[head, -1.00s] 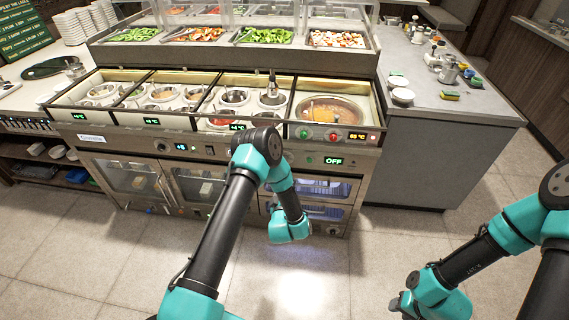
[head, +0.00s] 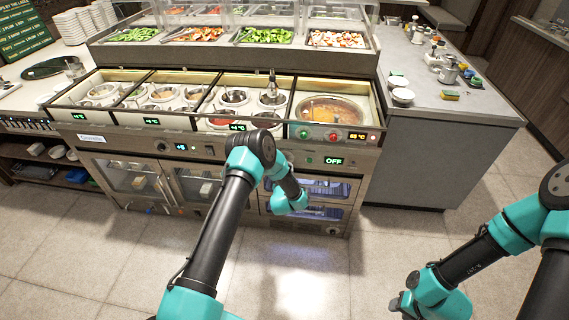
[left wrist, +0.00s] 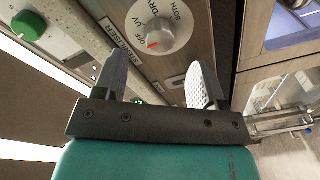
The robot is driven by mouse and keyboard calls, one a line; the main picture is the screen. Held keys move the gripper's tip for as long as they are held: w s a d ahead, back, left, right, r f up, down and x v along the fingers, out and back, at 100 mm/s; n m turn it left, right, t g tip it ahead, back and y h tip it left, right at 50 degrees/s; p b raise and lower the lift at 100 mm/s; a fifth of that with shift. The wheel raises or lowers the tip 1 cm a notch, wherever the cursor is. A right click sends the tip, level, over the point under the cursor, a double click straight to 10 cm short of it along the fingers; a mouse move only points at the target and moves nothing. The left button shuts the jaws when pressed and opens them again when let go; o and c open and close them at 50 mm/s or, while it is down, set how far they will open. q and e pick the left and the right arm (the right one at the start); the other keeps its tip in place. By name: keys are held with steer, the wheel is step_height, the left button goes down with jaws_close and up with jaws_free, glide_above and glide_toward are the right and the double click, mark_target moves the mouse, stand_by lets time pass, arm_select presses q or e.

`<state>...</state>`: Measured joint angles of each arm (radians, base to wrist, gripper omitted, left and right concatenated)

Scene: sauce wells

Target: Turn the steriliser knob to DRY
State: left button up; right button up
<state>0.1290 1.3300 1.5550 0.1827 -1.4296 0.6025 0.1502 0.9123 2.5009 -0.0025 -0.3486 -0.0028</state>
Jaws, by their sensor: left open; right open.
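The steriliser knob (left wrist: 158,28) is a grey-white dial on a round white plate in the left wrist view. OFF, UV, DRY and BOTH are printed around it, and its red mark points toward OFF. A STERILISER label (left wrist: 122,45) lies beside it. My left gripper (left wrist: 158,70) is open and empty, its two fingers apart and the knob beyond the gap between their tips, with no contact visible. In the head view my left arm hides the knob, and the green display (head: 333,161) reads OFF. My right gripper (head: 402,303) is open, low at the right, away from the counter.
A green knob (left wrist: 28,25) is at the upper left of the left wrist view. A soup well (head: 330,110) is above the display. The floor in front is clear.

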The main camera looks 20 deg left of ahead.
arm_select(q)
steer(key=x, duration=0.5)
steer(key=shift+w, duration=0.2)
steer(key=c, duration=0.9)
